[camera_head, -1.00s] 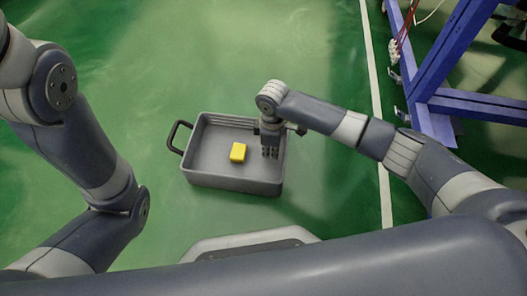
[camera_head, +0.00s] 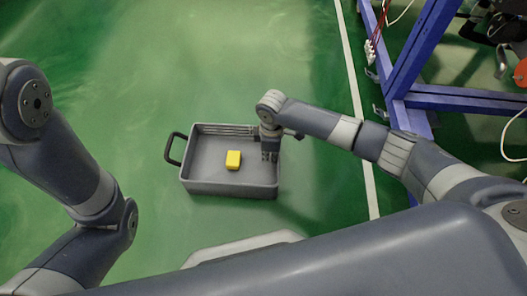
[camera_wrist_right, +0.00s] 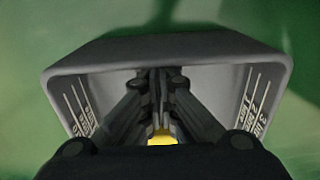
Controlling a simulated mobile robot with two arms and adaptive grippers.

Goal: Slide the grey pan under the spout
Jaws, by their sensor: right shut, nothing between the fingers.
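The grey pan (camera_head: 228,190) is an open rectangular tray on the green floor in the head view, with a dark loop handle (camera_head: 175,149) on its left side. A yellow block (camera_head: 233,160) lies inside it. My right gripper (camera_head: 270,155) points down inside the pan by its right wall, shut and empty; I cannot tell whether it touches the wall. In the right wrist view, the pan (camera_wrist_right: 165,45) surrounds the closed fingers (camera_wrist_right: 160,125), and part of the yellow block (camera_wrist_right: 162,138) shows behind them. My left arm is at the left, its gripper out of sight. No spout is visible.
A blue metal frame (camera_head: 411,70) with red wires stands at the upper right. A white floor line (camera_head: 353,80) runs between it and the pan. The green floor above and left of the pan is clear.

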